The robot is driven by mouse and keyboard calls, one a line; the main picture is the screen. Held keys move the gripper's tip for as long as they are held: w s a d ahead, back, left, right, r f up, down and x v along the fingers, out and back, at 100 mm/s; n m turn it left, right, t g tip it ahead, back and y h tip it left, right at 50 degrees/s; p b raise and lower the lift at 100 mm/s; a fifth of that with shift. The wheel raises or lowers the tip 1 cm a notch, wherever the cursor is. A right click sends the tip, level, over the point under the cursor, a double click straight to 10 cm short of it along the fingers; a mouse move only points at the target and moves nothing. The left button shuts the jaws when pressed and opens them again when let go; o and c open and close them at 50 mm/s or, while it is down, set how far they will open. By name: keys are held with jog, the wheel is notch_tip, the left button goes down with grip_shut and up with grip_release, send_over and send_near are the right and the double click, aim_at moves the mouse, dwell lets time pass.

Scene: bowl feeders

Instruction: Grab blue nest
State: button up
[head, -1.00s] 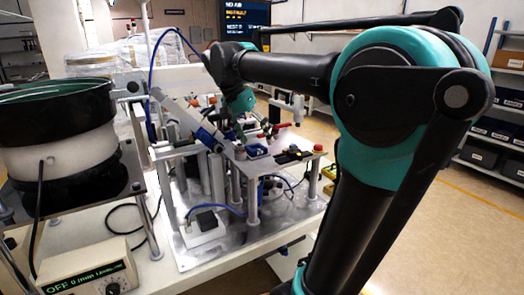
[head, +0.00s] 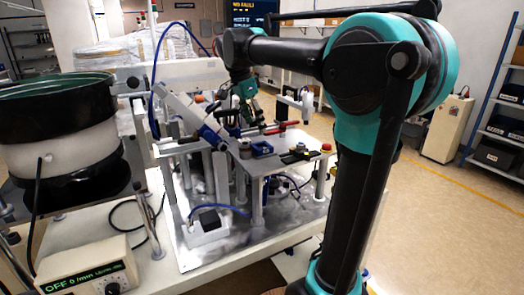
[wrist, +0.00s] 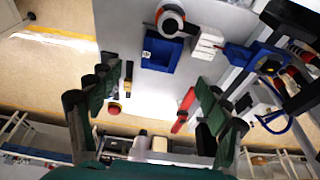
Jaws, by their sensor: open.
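The blue nest (head: 262,148) is a small square blue block with a recess, on the grey plate of the bench fixture. In the wrist view the blue nest (wrist: 162,54) lies at upper middle, beyond my fingertips and roughly between their lines. My gripper (head: 251,114) hangs over the back of the plate in the head view. In the wrist view my gripper (wrist: 152,92) has its two green fingers wide apart with nothing between them. The fingers are apart from the nest.
A red-handled clamp (head: 282,127) and a red button (head: 326,147) are on the plate. A bowl feeder (head: 58,135) stands at left.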

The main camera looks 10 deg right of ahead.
aim_at(260, 143)
jog(key=x, duration=0.8)
jog(key=shift+d+f, duration=0.1)
jog(key=shift+f, duration=0.05)
jog(key=c, duration=1.4)
